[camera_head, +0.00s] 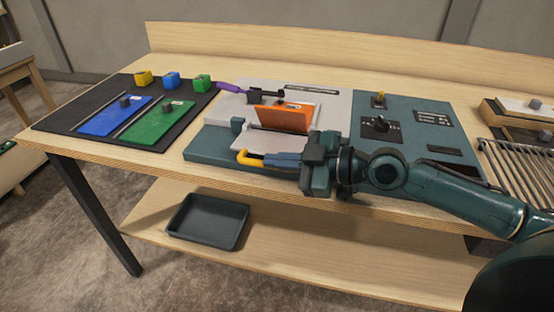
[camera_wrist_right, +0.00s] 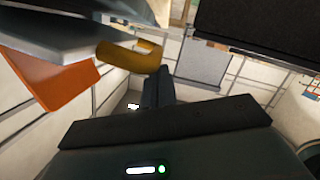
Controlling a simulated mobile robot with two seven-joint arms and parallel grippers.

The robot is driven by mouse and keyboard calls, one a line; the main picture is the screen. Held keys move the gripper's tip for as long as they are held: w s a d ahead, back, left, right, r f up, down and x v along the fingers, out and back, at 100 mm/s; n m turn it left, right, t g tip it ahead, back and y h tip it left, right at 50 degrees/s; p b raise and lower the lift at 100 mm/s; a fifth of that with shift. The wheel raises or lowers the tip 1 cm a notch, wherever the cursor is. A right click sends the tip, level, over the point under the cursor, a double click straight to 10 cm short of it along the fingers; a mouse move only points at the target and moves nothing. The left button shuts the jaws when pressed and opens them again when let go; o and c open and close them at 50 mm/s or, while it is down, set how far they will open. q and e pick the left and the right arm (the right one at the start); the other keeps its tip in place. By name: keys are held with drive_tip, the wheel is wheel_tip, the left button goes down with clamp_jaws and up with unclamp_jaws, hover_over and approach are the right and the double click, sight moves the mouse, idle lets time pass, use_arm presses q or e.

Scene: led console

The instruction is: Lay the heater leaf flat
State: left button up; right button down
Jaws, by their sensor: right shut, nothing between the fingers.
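An orange panel (camera_head: 284,118), which I take for the heater leaf, stands up at a steep tilt on the light grey plate of the console (camera_head: 335,98). It also shows at the left of the wrist view (camera_wrist_right: 45,82). A yellow-orange bent handle (camera_head: 245,158) is at the console's front edge and appears near the top of the wrist view (camera_wrist_right: 130,57). My right gripper (camera_head: 272,159) is shut and empty, its fingers pointing left just right of the handle, in front of the orange panel. Whether it touches the handle I cannot tell. My left gripper is not in view.
A purple-handled clamp (camera_head: 232,88) is behind the panel. A teal panel with knobs (camera_head: 405,122) is at right, beside a metal rack (camera_head: 515,165). A black mat (camera_head: 62,118) with blue and green plates lies left. A dark tray (camera_head: 207,222) sits on the lower shelf.

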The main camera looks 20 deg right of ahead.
drive_tip(key=f+b, duration=0.1)
drive_tip(key=b, duration=0.1)
drive_tip(key=shift+s+f+n+b, duration=0.1)
drive_tip(key=shift+n+b, duration=0.25)
drive_tip(key=shift+n, duration=0.05)
idle(0.3)
